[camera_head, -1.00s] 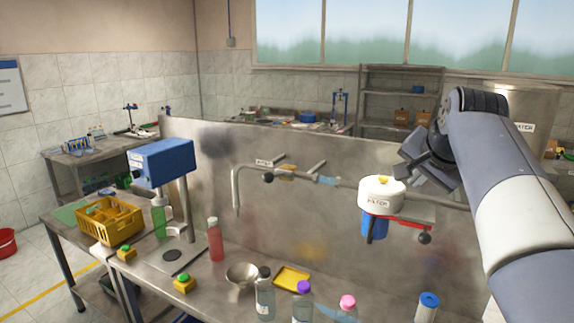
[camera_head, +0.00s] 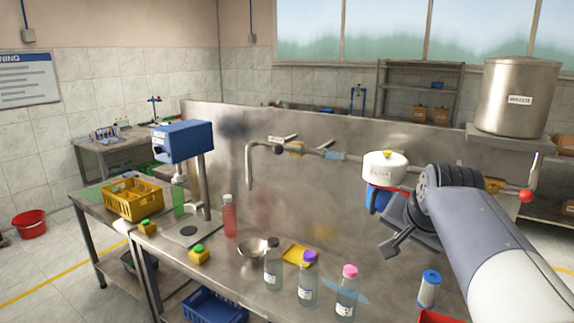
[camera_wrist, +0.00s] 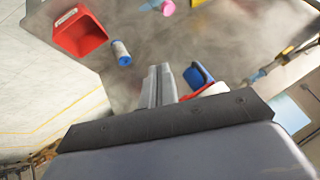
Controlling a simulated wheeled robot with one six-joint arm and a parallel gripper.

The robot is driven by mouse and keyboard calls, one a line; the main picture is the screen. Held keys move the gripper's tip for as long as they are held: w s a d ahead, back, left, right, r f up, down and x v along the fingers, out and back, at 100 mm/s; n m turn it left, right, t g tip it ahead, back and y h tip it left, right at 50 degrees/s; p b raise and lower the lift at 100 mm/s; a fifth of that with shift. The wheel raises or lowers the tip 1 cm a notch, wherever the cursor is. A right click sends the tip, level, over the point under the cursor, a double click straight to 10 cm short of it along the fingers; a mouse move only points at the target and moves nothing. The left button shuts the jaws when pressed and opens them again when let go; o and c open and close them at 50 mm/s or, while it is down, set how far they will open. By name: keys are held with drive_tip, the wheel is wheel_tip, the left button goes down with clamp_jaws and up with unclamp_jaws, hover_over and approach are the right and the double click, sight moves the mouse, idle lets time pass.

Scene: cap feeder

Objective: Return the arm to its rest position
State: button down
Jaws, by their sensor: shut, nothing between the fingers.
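My gripper (camera_head: 388,250) hangs at the right of the head view, in front of the steel back panel and above the bench. Its fingers are shut with nothing between them, and they also show together in the wrist view (camera_wrist: 158,72). My arm is bent, reaching in from the lower right. The white-topped filter housing (camera_head: 384,168) on the panel is just behind and above the gripper; its blue lower part is partly hidden by the arm.
Bottles with black (camera_head: 273,265), purple (camera_head: 308,278) and pink caps (camera_head: 347,290) stand on the bench below the gripper. A blue-capped cartridge (camera_head: 429,289) and red bin (camera_wrist: 80,33) are near. A pipe (camera_head: 250,165) and blue-headed machine (camera_head: 183,141) stand left.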

drive_tip(key=s+a+f+n+b, duration=0.2)
drive_tip(key=s+f+b, duration=0.2)
drive_tip(key=f, duration=0.8)
drive_tip(key=s+a+f+n+g+b, duration=0.1)
drive_tip(key=s+f+b, duration=0.3)
drive_tip(key=s+f, duration=0.5)
drive_tip(key=s+a+f+n+g+b, duration=0.1)
drive_tip(key=s+a+f+n+b, duration=0.2)
drive_tip(key=f, duration=1.4)
drive_tip(key=s+b, duration=0.1)
drive_tip(key=s, duration=0.3)
drive_tip(key=shift+s+y+b, duration=0.2)
drive_tip(key=shift+y+b, duration=0.1)
drive_tip(key=shift+b, duration=0.1)
